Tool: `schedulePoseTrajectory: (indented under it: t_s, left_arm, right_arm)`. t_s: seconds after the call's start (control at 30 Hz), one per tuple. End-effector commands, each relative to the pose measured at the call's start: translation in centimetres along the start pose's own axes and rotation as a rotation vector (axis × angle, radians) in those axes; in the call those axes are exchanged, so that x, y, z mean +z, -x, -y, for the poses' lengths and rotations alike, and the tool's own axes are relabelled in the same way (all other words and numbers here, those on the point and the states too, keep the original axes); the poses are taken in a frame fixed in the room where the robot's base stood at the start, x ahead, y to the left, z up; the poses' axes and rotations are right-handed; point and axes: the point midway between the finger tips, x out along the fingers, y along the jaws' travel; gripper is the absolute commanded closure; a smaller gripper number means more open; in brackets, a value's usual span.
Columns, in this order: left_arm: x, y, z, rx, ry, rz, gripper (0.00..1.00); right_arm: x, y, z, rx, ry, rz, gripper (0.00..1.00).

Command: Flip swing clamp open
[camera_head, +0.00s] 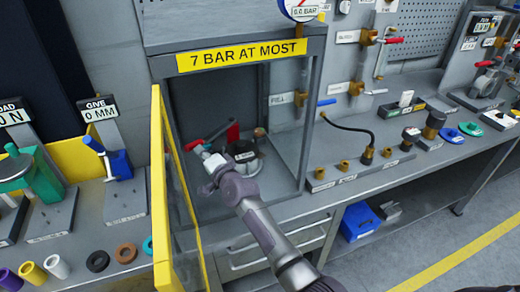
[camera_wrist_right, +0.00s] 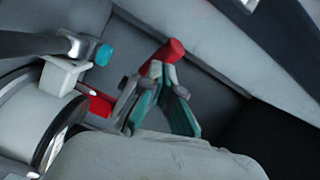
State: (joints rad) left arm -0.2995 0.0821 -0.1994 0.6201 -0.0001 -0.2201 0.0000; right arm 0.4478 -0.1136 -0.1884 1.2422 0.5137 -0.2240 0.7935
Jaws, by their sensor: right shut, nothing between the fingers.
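My right gripper (camera_head: 205,150) reaches into the cabinet. In the wrist view its teal-padded fingers (camera_wrist_right: 157,72) are shut and empty, with tips in front of the red handle; contact cannot be told. My left gripper is not in view.
The cabinet's yellow-edged door (camera_head: 160,200) stands open to the left of my right arm. The cabinet's right post (camera_head: 308,115) and yellow sign (camera_head: 240,57) frame the opening. Several fittings stand on the bench (camera_head: 350,187) to the right.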

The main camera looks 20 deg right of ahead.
Motion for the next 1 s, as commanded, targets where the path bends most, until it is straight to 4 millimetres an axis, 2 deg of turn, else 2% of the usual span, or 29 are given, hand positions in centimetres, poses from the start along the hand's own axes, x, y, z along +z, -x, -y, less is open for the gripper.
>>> schedulePoseTrajectory:
  t_s: [0.23, 0.37, 0.8, 1.0]
  left_arm:
    - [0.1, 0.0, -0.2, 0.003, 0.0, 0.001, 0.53]
    - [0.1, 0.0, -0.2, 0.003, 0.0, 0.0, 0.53]
    - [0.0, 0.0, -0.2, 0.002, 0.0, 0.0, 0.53]
    - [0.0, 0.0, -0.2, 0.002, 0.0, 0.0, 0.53]
  right_arm:
    - [0.0, 0.2, 0.0, 0.0, 0.0, 0.0, 1.0]
    - [0.1, 1.3, -0.1, 0.0, -0.001, 0.0, 1.0]
    - [0.0, 9.8, -0.1, 0.001, 0.001, -0.001, 1.0]
    - [0.0, 11.7, 0.0, 0.0, 0.0, -0.001, 1.0]
